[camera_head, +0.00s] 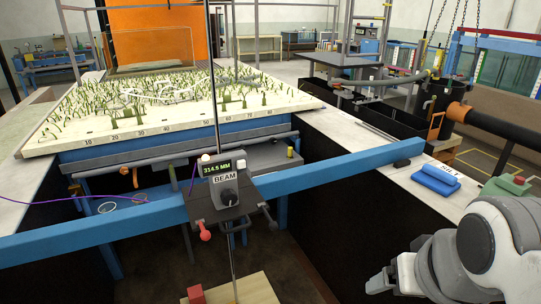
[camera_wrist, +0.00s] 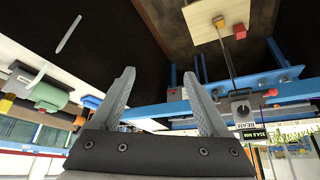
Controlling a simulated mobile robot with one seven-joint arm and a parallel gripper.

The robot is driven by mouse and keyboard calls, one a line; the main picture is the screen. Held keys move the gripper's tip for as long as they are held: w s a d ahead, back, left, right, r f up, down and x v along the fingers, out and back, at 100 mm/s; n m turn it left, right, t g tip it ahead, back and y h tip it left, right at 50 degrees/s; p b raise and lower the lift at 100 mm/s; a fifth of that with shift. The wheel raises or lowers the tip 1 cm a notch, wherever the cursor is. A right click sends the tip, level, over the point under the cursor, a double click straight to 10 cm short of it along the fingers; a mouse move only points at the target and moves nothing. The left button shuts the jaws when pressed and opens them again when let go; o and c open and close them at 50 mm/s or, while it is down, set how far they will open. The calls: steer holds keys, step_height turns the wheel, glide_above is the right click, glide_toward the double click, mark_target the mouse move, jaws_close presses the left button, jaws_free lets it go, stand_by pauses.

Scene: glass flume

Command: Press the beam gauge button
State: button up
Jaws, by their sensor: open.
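The beam gauge (camera_head: 217,171) is a grey box with a lit display reading 314.5 MM and a BEAM label. It sits on a dark carriage on the blue beam (camera_head: 330,168). A round black knob (camera_head: 228,196) is on its front and a small pale round knob (camera_head: 205,158) is at its top edge. I cannot tell which part is the button. In the wrist view the gauge (camera_wrist: 252,133) appears upside down at the lower right, beyond the right finger. My gripper (camera_wrist: 158,73) is open and empty, apart from the gauge. My arm is at the lower right of the head view.
A red knob (camera_head: 205,235) sticks out below the carriage, and a thin vertical rod (camera_head: 212,80) rises behind the gauge. A planted flume model (camera_head: 180,95) lies behind.

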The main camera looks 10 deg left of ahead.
stand_by(0.4)
steer(key=shift+c, duration=0.9)
steer(key=shift+w+a+r, duration=0.2)
steer(key=shift+a+r, duration=0.05)
steer(key=shift+c, duration=1.2)
steer(key=w+a+r+m+y+p, duration=0.1)
steer(key=w+a, duration=0.1)
steer(key=w+a+r+y+p, duration=0.1)
steer(key=w+a+r+p, duration=0.1)
steer(key=a, duration=0.1)
steer(key=w+a+r+m+y+p, duration=0.1)
steer(key=w+a+p, duration=0.1)
steer(key=shift+w+a+r+m+t, duration=0.15)
steer(key=shift+w+r+m+t, duration=0.15)
steer(key=shift+w+t, duration=0.1)
jaws_close()
steer(key=w+a+r+m+t+y+p, duration=0.1)
steer(key=w+a+r+m+y+p, duration=0.1)
steer(key=w+a+m+p, duration=0.5)
steer(key=shift+w+a+r+m+t+p, duration=0.35)
steer(key=shift+w+a+r+m, duration=0.6)
steer(key=shift+w+a, duration=1.7)
steer(key=shift+s+a+f, duration=0.15)
steer(key=shift+s+a, duration=0.5)
